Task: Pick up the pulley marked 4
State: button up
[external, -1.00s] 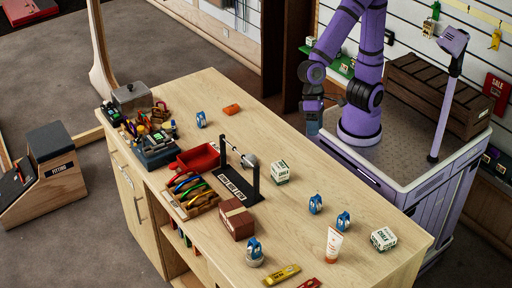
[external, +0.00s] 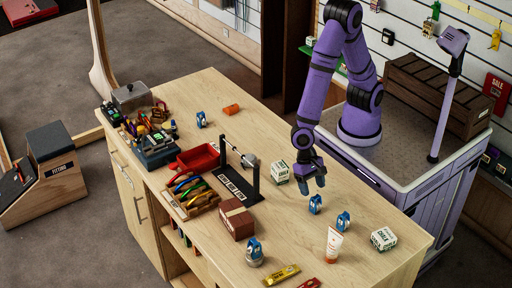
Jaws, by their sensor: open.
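Several blue pulleys stand on the wooden counter (external: 285,238). One pulley (external: 316,204) is just below my gripper, and another pulley (external: 344,221) stands to its right. A third pulley (external: 254,251) sits on a small round base near the front edge. One more pulley (external: 201,119) stands at the back left. The number marks are too small to read, so I cannot tell which is marked 4. My gripper (external: 311,184) is open and empty, pointing down above the nearest pulley, apparently not touching it.
A chalk box (external: 278,172) stands close to the left of my gripper. A cream tube (external: 333,244), another chalk box (external: 383,239) and a brown box (external: 236,220) stand on the counter. A black stand with a rod (external: 236,187) and a red tray (external: 198,158) are further left.

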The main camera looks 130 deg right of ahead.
aim_at(318, 213)
jog(key=shift+x, duration=3.35)
jog(key=c, duration=1)
